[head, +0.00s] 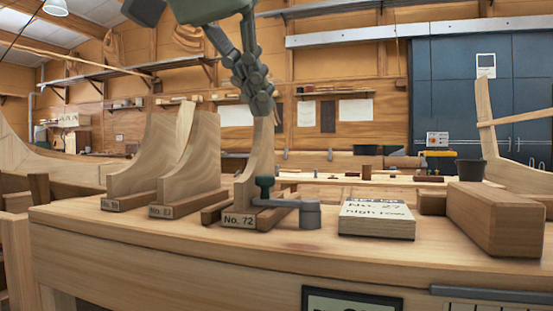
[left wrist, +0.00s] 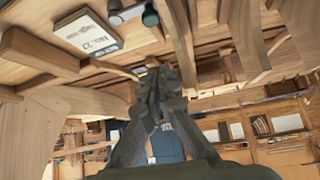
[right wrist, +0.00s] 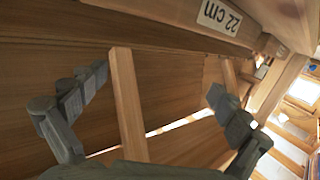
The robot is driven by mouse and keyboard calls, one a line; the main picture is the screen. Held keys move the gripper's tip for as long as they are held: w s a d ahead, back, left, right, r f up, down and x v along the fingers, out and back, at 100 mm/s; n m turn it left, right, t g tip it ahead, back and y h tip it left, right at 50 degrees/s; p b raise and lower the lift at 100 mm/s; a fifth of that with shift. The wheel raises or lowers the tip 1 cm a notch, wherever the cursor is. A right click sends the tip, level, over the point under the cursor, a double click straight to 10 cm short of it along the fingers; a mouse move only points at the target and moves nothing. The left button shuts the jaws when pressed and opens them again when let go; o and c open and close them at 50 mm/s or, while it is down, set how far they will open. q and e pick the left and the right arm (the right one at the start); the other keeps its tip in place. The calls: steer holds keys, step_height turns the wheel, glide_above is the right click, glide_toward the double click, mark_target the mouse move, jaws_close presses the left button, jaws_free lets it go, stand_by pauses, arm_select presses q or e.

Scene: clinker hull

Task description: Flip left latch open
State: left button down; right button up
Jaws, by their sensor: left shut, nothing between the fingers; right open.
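One grey latch (head: 300,208) with a dark green upright knob (head: 264,190) sits on the bench top, its arm reaching left across the front of the No. 72 block (head: 258,165). I see no second latch, so I cannot tell if this is the left one. It also shows at the top of the left wrist view (left wrist: 128,14). My left gripper (head: 262,105) points down, shut and empty, above the latch and close to the top of the No. 72 block; contact is unclear. My right gripper (right wrist: 155,95) is outside the head view, open, with a wooden strip (right wrist: 128,105) showing between its fingers.
Two curved wooden blocks (head: 195,155) stand left of the latch. A box marked No. 27 (head: 376,222) and a thick wooden beam (head: 495,218) lie to its right. Bench top in front of the latch is clear.

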arm_select(q)
steer(key=shift+s, duration=0.1)
arm_select(e)
steer(key=shift+s, duration=0.1)
arm_select(q)
steer(key=b+x, duration=0.1)
steer(key=x, duration=0.8)
steer(key=shift+f, duration=0.15)
steer(key=shift+s+a+f+b, duration=0.2)
steer(key=shift+s+a+b, duration=0.1)
steer(key=shift+s, duration=0.15)
steer(key=shift+s+a+f+b, duration=0.2)
steer(key=shift+s+a+b, duration=0.1)
steer(key=shift+s, duration=0.15)
steer(key=shift+s+a+f, duration=0.15)
steer(key=shift+s, duration=0.35)
arm_select(e)
step_height(320, 180, up, 10)
steer(key=s+a+t+y, duration=0.2)
steer(key=t+y, duration=0.1)
steer(key=t, duration=0.2)
steer(key=shift+a, duration=0.4)
arm_select(q)
steer(key=shift+a, duration=0.15)
arm_select(e)
steer(key=shift+d, duration=0.15)
